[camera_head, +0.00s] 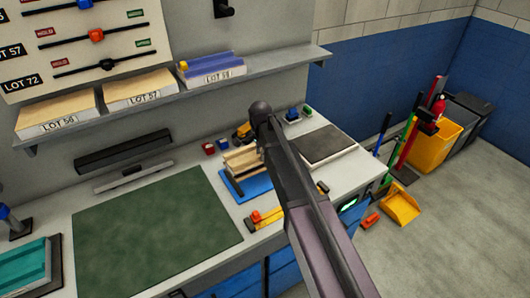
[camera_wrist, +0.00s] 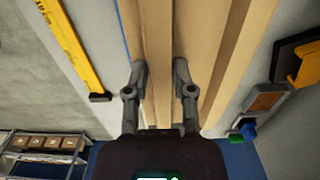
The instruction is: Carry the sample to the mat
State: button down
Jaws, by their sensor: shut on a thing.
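In the wrist view my gripper (camera_wrist: 161,72) is shut on a tan, wood-coloured sample strip (camera_wrist: 157,40). Another tan strip (camera_wrist: 232,60) runs alongside it on the right. In the head view my arm hides the gripper and part of the tan strips (camera_head: 238,160). These strips are at a blue pad (camera_head: 257,185) on the bench. I cannot tell whether the held strip is lifted clear of it. The large dark green mat (camera_head: 150,230) lies flat on the bench to the left, and its visible surface is bare.
A shelf (camera_head: 170,97) above the bench holds labelled panels. A dark grey plate (camera_head: 320,145) is to the right. A teal stack (camera_head: 22,270) stands far left.

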aim_at(238, 165)
jog(key=shift+s+a, duration=1)
jog(key=shift+a, duration=0.3)
jog(key=shift+s+a, duration=0.95)
jog(key=shift+a, duration=0.3)
jog(key=shift+s+a, duration=1)
jog(key=shift+a, duration=0.3)
jog(key=shift+s+a, duration=0.1)
jog(key=s+a, duration=0.7)
jog(key=a, duration=0.2)
jog(key=shift+a, duration=0.2)
jog(key=shift+s+a+r, duration=0.1)
jog(key=shift+s, duration=0.1)
jog(key=s+a, duration=0.7)
jog(key=a, duration=0.2)
jog(key=shift+a, duration=0.2)
dwell(1.7)
